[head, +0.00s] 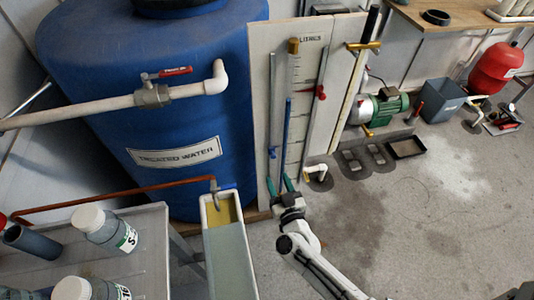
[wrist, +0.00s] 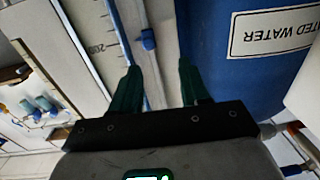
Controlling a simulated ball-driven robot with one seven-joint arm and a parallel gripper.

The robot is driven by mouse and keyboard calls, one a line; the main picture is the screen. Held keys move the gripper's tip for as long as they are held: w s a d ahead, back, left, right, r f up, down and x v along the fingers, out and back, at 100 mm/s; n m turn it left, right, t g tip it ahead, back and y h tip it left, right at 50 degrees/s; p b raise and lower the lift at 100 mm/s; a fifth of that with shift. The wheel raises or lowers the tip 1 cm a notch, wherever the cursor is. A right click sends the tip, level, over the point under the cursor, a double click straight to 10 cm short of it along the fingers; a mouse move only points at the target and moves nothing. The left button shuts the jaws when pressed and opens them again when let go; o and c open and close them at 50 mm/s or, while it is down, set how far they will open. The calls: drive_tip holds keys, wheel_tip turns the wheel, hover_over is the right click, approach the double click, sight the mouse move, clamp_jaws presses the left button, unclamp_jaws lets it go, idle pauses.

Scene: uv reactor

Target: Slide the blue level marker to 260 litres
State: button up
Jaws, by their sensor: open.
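The blue level marker (head: 272,152) sits low on the thin left rail of a pale gauge board (head: 261,60) headed LITRES. In the wrist view the blue marker (wrist: 147,39) shows beyond my fingertips, between the two fingers in the picture and nearer the left one. My gripper (head: 279,181) is open and empty, its green fingers pointing up the board just below the marker; they also show in the wrist view (wrist: 157,68). I see no contact with the marker. A partly readable scale number, seemingly 200, shows in the wrist view; the 260 mark cannot be made out.
A blue sight-tube column (head: 287,125) stands beside the rail. A red marker (head: 321,92) sits on the right rail. The large blue treated water tank (head: 180,110) stands close left of the board. A narrow trough (head: 229,255) and grey bench (head: 145,235) are at lower left.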

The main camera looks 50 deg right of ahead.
sight(274, 158)
drive_tip(key=shift+m+h, duration=0.3)
drive_tip(key=shift+h, duration=0.3)
drive_tip(key=x, duration=0.3)
drive_tip(key=b+x, duration=0.1)
drive_tip(key=x, duration=0.3)
drive_tip(key=d+b+x, duration=0.1)
drive_tip(key=x, duration=0.3)
drive_tip(key=shift+s+f, duration=0.35)
drive_tip(key=shift+s, duration=0.05)
drive_tip(key=shift+c, duration=0.2)
clamp_jaws()
